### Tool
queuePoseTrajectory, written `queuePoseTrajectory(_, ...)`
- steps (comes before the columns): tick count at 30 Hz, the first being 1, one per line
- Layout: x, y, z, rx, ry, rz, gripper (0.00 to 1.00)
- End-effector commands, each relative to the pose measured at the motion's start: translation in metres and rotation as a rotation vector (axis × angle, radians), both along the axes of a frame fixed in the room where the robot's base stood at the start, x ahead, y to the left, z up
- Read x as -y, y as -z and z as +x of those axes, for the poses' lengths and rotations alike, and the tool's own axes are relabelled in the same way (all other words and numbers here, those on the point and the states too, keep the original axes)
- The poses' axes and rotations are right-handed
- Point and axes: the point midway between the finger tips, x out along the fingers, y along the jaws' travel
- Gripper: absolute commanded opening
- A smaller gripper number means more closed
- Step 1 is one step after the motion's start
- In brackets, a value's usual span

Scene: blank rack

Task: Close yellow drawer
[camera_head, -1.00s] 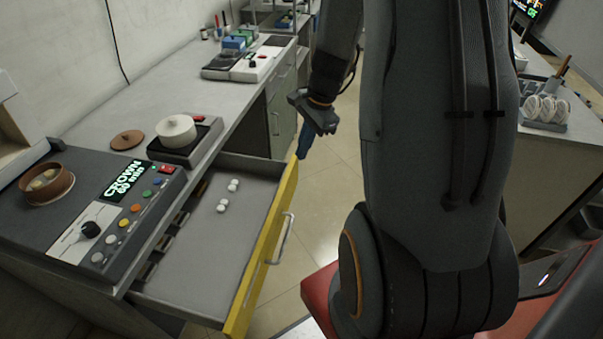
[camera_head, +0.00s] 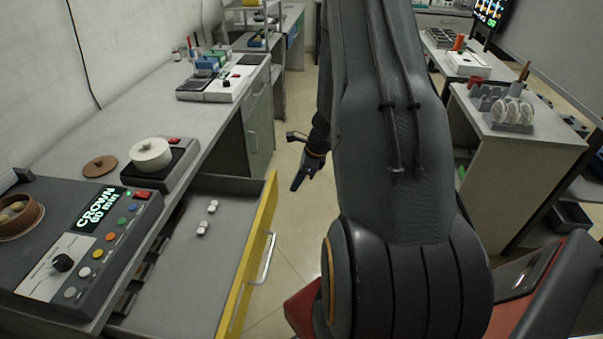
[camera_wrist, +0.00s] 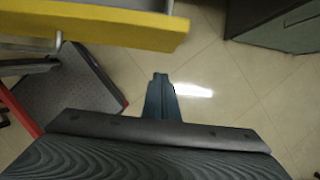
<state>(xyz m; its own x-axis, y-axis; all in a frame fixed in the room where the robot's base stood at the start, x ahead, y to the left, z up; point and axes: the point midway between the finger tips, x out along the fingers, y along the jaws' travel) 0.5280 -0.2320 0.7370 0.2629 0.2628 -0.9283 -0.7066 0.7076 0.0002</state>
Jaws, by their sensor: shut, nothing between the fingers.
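The yellow drawer (camera_head: 262,240) is pulled well out from the desk; its yellow front has a metal handle (camera_head: 265,260), and small white pieces (camera_head: 208,220) lie inside on its grey floor. My gripper (camera_head: 297,183) is shut and empty, to the right of the drawer front's far end, apart from it. In the wrist view the yellow front (camera_wrist: 100,22) crosses the upper left, with part of its handle (camera_wrist: 58,42) below it.
Another bench (camera_head: 515,140) stands at the right. Tiled floor (camera_head: 290,235) is clear beyond the drawer front.

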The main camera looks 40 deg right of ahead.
Motion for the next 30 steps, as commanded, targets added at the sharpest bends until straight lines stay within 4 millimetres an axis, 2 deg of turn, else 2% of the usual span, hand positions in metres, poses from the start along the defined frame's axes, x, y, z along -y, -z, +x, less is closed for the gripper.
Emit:
queuePoseTrajectory(2, -0.005, 0.012, 0.002, -0.003, -0.001, 0.001, 0.0)
queuePoseTrajectory(9, -0.026, 0.008, 0.025, 0.0, -0.003, 0.0, 0.0)
queuePoseTrajectory(25, -0.032, 0.009, 0.031, 0.0, -0.001, -0.001, 0.0)
queuePoseTrajectory(30, -0.039, 0.009, 0.038, 0.0, -0.003, 0.0, 0.0)
